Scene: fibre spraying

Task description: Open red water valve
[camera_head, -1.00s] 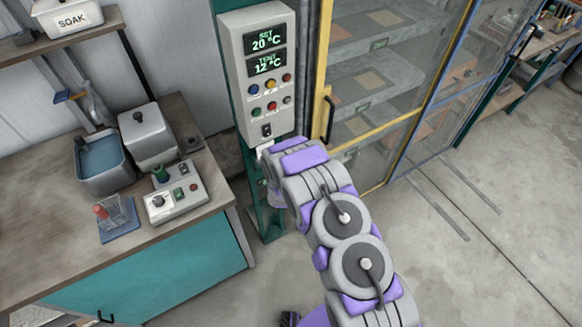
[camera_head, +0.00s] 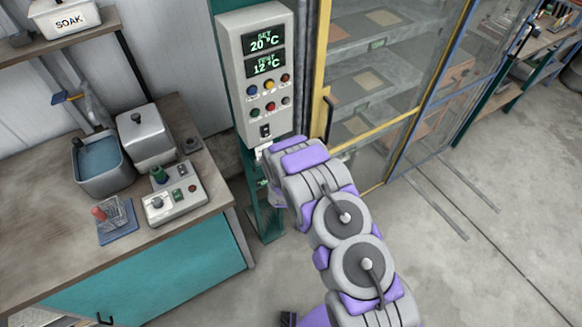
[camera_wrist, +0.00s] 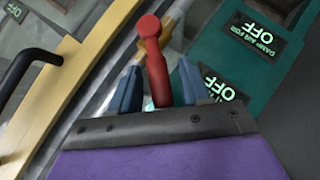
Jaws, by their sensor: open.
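The red water valve handle (camera_wrist: 152,52) is a red lever with a round knob end. In the wrist view it stands between the two blue fingers of my gripper (camera_wrist: 157,84), with space visible on both sides of it near the fingertips. The fingers are open. A brass-coloured part (camera_wrist: 170,35) shows just behind the handle. In the head view my arm reaches to the teal post (camera_head: 262,212) below the control panel, and the valve and fingertips are hidden behind the arm.
The control panel (camera_head: 262,60) reads SET 20 °C and TEMP 12 °C. A yellow-framed cabinet door with a black handle (camera_wrist: 28,62) is close on the left in the wrist view. A teal panel with OFF displays (camera_wrist: 262,38) is at right. The workbench (camera_head: 60,220) stands left.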

